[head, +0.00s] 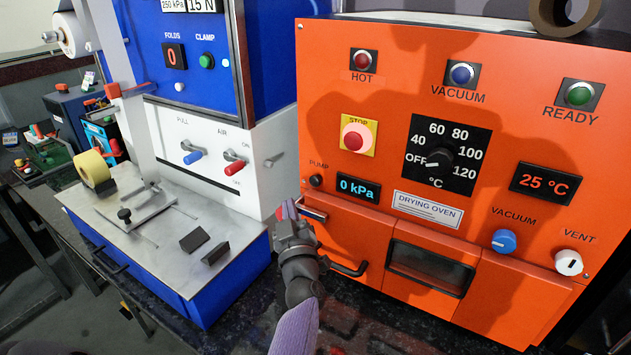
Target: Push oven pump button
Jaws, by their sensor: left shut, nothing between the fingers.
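The orange drying oven (320,75) fills the right half of the head view. Its small black PUMP button (316,180) is at the left side of the front, left of the pressure display (358,189), which reads 0 kPa. My left gripper (288,209) is shut and empty, a little below and left of the button. A gap shows between the fingertips and the button in the picture; the distance in depth is hard to judge. My right gripper is not in view.
A metal handle (345,268) sticks out low on the oven, just right of my left gripper. A red stop button (355,138), a temperature dial (440,158) and two knobs are on the front. A blue and white machine (225,150) with a metal plate stands left.

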